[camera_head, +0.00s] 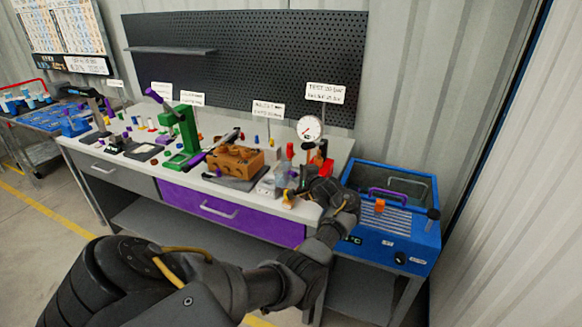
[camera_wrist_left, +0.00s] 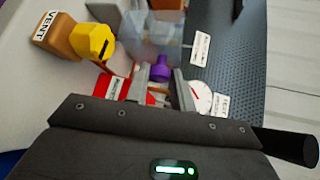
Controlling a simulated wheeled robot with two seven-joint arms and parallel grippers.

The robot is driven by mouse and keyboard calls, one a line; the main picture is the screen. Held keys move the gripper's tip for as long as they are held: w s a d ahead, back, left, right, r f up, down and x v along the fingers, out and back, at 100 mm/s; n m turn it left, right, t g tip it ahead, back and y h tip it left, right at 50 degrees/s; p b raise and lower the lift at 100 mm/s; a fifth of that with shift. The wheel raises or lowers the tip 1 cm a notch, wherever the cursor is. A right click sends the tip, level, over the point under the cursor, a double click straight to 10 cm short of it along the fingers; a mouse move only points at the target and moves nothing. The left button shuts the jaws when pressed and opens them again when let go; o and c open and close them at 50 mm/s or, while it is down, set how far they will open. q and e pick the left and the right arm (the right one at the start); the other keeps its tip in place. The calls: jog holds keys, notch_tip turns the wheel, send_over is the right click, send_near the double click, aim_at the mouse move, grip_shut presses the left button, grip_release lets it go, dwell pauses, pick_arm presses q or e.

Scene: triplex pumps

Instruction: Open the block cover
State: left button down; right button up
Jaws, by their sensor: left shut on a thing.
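A clear box-like cover (camera_wrist_left: 150,28) stands on the bench; it also shows in the head view (camera_head: 268,184), at the bench's front right. I take it for the block cover. A purple knob (camera_wrist_left: 160,68) sticks out of its near side. My left gripper (camera_wrist_left: 161,84) has its two grey fingers on either side of the knob and is shut on it. In the head view my left gripper (camera_head: 298,191) is at the right end of the bench, partly hidden behind my wrist. My right gripper is not in view.
A yellow and orange VENT part (camera_wrist_left: 70,38) stands close to the left of my fingers. A red labelled part (camera_wrist_left: 110,88) and a white gauge (camera_head: 309,128) are near. A brown pump block (camera_head: 235,160) and green press (camera_head: 184,135) stand left. A blue tank (camera_head: 395,235) is right.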

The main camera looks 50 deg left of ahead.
pick_arm(q)
jog(key=shift+s, duration=0.1)
jog(key=c, duration=1.2)
grip_release()
jog(key=shift+d+r, duration=0.1)
jog(key=v, duration=1)
jog(key=shift+s+d+r, duration=0.15)
jog(key=shift+d, duration=0.1)
